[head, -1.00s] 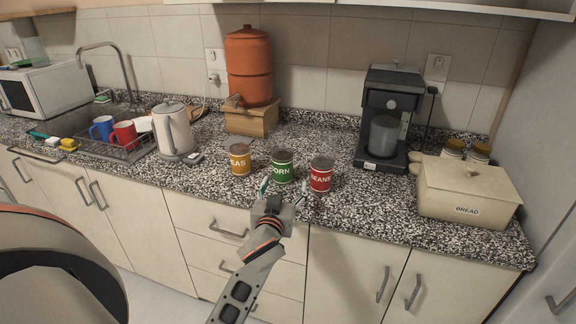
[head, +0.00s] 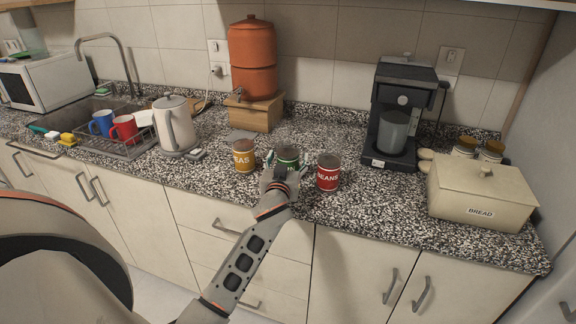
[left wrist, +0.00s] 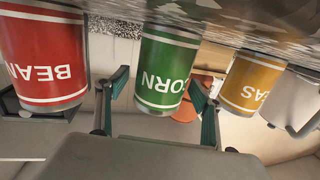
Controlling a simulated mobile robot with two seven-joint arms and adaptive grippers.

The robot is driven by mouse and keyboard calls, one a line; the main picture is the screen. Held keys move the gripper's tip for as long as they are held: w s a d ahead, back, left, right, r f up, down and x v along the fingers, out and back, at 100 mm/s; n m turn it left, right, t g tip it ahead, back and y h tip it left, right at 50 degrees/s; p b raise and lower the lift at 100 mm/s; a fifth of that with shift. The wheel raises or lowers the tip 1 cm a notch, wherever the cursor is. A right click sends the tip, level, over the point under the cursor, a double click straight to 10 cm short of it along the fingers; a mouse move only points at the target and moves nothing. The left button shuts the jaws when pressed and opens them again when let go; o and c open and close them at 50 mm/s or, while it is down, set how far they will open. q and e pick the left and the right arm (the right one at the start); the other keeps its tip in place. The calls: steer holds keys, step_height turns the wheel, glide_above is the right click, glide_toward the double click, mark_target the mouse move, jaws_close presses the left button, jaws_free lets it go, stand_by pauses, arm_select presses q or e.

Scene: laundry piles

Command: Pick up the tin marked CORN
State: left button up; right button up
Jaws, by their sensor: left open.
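The green CORN tin (head: 288,154) stands on the speckled worktop between the yellow tin, whose label reads "EAS" (head: 244,156), and the red BEANS tin (head: 328,173). My left gripper (head: 285,166) is in front of the CORN tin and hides its lower part in the head view. In the left wrist view, which is upside down, the CORN tin (left wrist: 166,70) lies between the two open fingers of my left gripper (left wrist: 158,105). I cannot tell whether either finger touches it. The BEANS tin (left wrist: 42,58) and yellow tin (left wrist: 252,82) are just outside the fingers. My right gripper is not in view.
A coffee machine (head: 400,95) and a bread box (head: 480,198) stand to the right. A kettle (head: 174,125), a dish rack with mugs (head: 122,128) and a terracotta water pot (head: 252,65) stand to the left and behind. The worktop (head: 390,215) in front of the bread box's left side is clear.

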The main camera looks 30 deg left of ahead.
arm_select(q)
steer(key=c, duration=1.6)
steer(key=shift+r, duration=0.1)
steer(key=shift+c, duration=0.2)
